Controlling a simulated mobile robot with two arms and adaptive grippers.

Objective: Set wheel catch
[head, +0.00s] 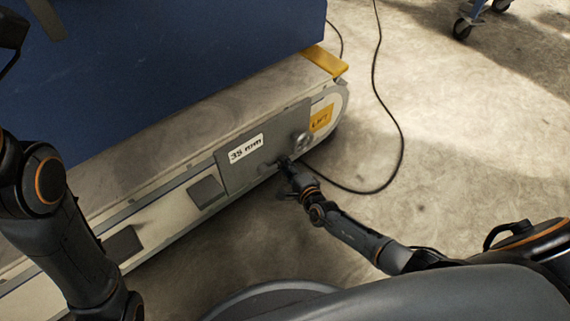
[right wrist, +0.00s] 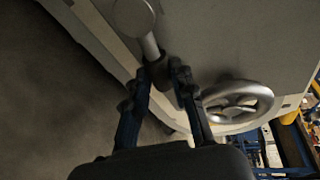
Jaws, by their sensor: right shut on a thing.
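The handwheel (head: 303,140) is a small grey metal wheel on the side panel near the rounded end of the long machine base. In the right wrist view the wheel (right wrist: 240,105) is right of my fingers, apart from them. The catch (right wrist: 151,45) is a grey stem with a round end, standing out from the panel beside the wheel. My right gripper (right wrist: 165,78) is shut on the catch's lower part; it also shows at the panel in the head view (head: 285,163). The fingers partly hide the catch. My left arm is at the left; its gripper is out of view.
The grey panel bears a "35 mm" label (head: 246,148), with a yellow "LIFT" label (head: 321,118) beside it. A blue body (head: 170,60) stands on the base. A black cable (head: 401,140) loops over the concrete floor. A caster (head: 463,28) is at top right.

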